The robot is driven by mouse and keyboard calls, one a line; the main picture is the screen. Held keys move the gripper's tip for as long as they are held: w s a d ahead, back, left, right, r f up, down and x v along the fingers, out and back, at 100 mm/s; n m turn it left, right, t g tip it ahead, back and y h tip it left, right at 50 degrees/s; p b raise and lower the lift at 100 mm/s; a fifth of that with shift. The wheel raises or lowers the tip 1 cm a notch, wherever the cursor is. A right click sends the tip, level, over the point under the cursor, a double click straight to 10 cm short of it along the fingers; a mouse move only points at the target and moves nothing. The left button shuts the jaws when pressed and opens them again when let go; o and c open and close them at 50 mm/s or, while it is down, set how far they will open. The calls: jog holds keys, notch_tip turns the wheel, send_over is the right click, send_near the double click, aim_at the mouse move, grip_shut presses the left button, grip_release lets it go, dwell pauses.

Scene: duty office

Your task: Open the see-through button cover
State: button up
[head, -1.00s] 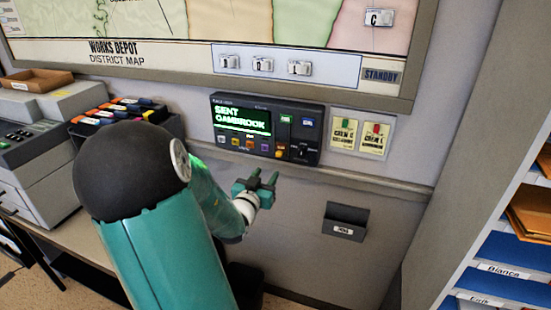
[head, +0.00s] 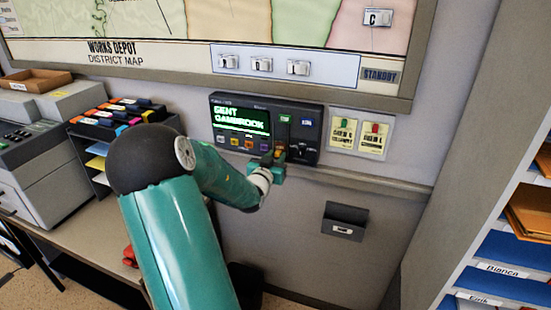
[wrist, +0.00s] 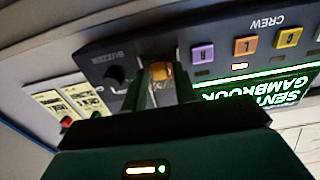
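The dark control panel (head: 225,146) is on the wall and has a green-lit screen. Its orange button (wrist: 161,72) shows in the wrist view between my fingertips, beside the buzzer knob. A pale, glossy edge around this button looks like the see-through cover (wrist: 160,85), but its outline is mostly hidden by my fingers. My gripper (head: 273,160) is at the panel's lower edge in the head view. In the wrist view my gripper (wrist: 164,85) has its fingers apart, one on each side of the button. I cannot tell whether they touch the cover.
Crew buttons (wrist: 245,44) in purple, orange and yellow sit beside the screen. Two yellow crew tags (head: 358,137) hang right of the panel. A wall ledge (head: 370,180) runs just below, with a small dark wall box (head: 345,221) under it. Shelves (head: 500,250) stand at right.

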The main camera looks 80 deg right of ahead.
grip_shut()
notch_tip(320, 180, up, 6)
jog(key=shift+f, duration=0.15)
jog(key=shift+o, duration=1.8)
grip_release()
jog(key=shift+a, duration=0.1)
jog(key=w+a, duration=0.1)
jog(key=a, duration=1.2)
jog(key=shift+w+a, duration=0.15)
jog(key=shift+a, duration=0.1)
